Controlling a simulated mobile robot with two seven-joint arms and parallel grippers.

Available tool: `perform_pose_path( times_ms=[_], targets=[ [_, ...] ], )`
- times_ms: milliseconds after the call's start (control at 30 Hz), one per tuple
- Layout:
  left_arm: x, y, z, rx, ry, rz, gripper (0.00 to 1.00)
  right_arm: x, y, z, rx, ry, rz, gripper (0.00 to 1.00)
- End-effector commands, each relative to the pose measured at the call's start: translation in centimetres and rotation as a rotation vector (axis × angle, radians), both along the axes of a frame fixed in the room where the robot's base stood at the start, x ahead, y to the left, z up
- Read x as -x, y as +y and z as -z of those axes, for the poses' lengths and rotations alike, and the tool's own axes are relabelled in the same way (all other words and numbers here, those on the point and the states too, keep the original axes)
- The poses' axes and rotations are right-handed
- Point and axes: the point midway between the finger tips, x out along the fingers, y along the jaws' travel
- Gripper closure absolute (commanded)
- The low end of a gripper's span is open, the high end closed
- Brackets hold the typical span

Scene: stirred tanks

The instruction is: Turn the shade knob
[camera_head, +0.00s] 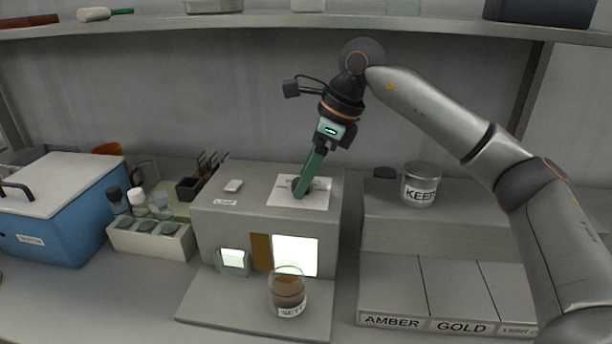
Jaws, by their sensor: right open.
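The shade knob (298,184) is a small dark knob on a white plate (318,195) on top of a grey box (215,213). My right gripper (301,192) reaches down to it from above, tilted, with its green fingers at the knob. The fingers hide much of the knob, and I cannot tell whether they touch it. On the box's front are a small lit window (233,259), a brown strip (261,252) and a bright white panel (296,256). A glass of brown liquid (288,290) labelled SET stands before the panel. My left gripper is not in view.
A blue cooler (58,225) and a rack of vials (150,240) stand at left. A jar labelled KEEP (421,184) stands on a grey step at right, above bays (440,287) marked AMBER and GOLD. A shelf (240,20) runs overhead.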

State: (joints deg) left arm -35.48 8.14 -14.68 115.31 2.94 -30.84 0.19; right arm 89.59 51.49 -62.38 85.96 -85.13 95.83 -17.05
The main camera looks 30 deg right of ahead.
Motion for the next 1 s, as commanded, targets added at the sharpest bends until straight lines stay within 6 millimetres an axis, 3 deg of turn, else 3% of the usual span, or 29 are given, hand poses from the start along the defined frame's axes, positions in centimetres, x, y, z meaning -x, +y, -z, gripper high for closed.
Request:
perform_pose_path(
  times_ms=[267, 900, 1000],
  targets=[
    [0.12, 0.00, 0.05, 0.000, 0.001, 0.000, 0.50, -0.05, 0.08, 0.15, -0.001, -0.001, 0.000, 0.28],
    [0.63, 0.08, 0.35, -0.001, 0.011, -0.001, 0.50, -0.04, 0.07, 0.10, -0.001, -0.001, 0.000, 0.99],
    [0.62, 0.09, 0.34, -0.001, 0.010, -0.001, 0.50, -0.04, 0.07, 0.09, -0.001, -0.001, 0.000, 1.00]
  ],
)
